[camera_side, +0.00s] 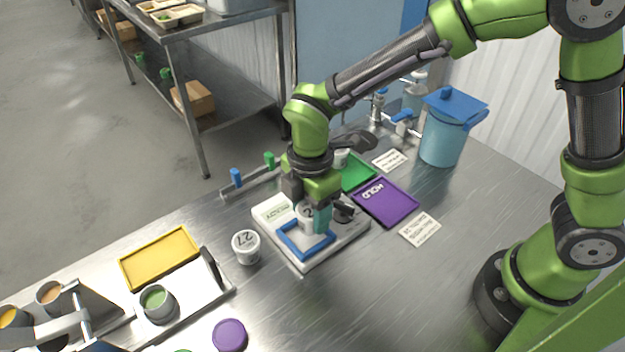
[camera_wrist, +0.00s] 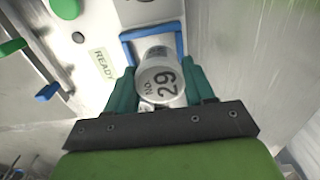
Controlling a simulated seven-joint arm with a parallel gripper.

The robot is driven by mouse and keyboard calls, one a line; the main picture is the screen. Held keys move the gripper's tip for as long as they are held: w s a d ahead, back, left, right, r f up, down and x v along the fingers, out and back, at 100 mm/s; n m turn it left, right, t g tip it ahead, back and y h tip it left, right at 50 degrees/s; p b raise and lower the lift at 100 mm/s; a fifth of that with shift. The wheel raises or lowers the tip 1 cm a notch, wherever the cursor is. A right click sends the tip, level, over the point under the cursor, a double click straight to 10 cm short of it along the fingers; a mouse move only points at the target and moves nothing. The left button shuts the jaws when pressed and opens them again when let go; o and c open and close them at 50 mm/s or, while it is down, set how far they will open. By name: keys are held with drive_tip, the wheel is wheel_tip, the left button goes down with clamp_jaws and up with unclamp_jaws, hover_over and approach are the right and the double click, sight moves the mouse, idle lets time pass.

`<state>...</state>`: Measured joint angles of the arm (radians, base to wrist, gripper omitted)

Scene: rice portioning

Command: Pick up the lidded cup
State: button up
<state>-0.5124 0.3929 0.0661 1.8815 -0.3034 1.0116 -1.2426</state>
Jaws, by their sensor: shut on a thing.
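A lidded cup with a white lid marked "No 29" (camera_wrist: 160,80) sits between the teal fingers of my gripper (camera_wrist: 161,86). In the side view the gripper (camera_side: 313,217) points down over the blue square frame (camera_side: 302,254) on a pale platform (camera_side: 304,267). The fingers are shut on the cup's sides. The cup (camera_side: 304,213) is partly hidden by a finger in the side view. It is at the blue frame; I cannot tell whether its base touches the platform. In the wrist view the blue frame (camera_wrist: 128,50) shows around the cup's far side.
Another white-lidded cup marked 27 (camera_side: 245,246) stands left of the platform. A purple HOLD mat (camera_side: 392,207) and a green mat (camera_side: 358,172) lie behind-right. A blue pitcher (camera_side: 443,140) stands farther back. A yellow tray (camera_side: 160,260) is at left. The front right is clear.

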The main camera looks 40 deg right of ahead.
drive_tip(key=s+d+r+m, duration=0.1)
drive_tip(key=s+d, duration=0.3)
drive_tip(key=s, duration=0.2)
drive_tip(key=s+d+r, duration=0.1)
drive_tip(key=s+d, duration=0.3)
drive_tip(key=s, duration=0.3)
drive_tip(key=w+d+r+m, duration=0.4)
drive_tip(key=w+d+m, duration=0.2)
drive_tip(key=w+m, duration=0.2)
drive_tip(key=w+d+r+m, duration=0.5)
drive_tip(key=w+d+m, duration=0.2)
drive_tip(key=w+m, duration=0.15)
drive_tip(key=s+f+n, duration=0.2)
drive_tip(key=s+f, duration=0.1)
drive_tip(key=f, duration=0.1)
drive_tip(key=s+f+n, duration=0.3)
drive_tip(key=f, duration=0.1)
drive_tip(key=s+f+n, duration=0.3)
drive_tip(key=s+f, duration=0.1)
drive_tip(key=shift+s+a, duration=0.1)
drive_tip(key=shift+a, duration=0.05)
hover_over(353, 176)
drive_tip(key=shift+s+f+n, duration=0.15)
drive_tip(key=shift+f+n, duration=0.1)
drive_tip(key=shift+f, duration=0.45)
drive_tip(key=shift+w+f, duration=0.2)
drive_tip(key=shift+f, duration=1.6)
